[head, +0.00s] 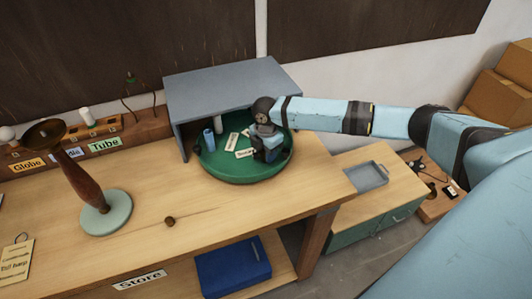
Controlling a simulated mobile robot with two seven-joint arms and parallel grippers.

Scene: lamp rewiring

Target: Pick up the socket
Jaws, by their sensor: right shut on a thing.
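My right gripper (268,153) reaches in from the right and points down into a round green tray (240,181) under a grey open-sided cover (232,85). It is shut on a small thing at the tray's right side. The gripper hides most of that thing; I take it to be the socket but cannot make out its shape. Inside the tray stand a blue cylinder (209,140) and a pale cylinder (218,125), with small written labels beside them. My left gripper is not in view.
A lamp stand (82,180) with a brown stem and pale round base stands on the left of the wooden bench (160,235). A small brown knob (170,221) lies near the front. A blue box (233,268) sits on the shelf below.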

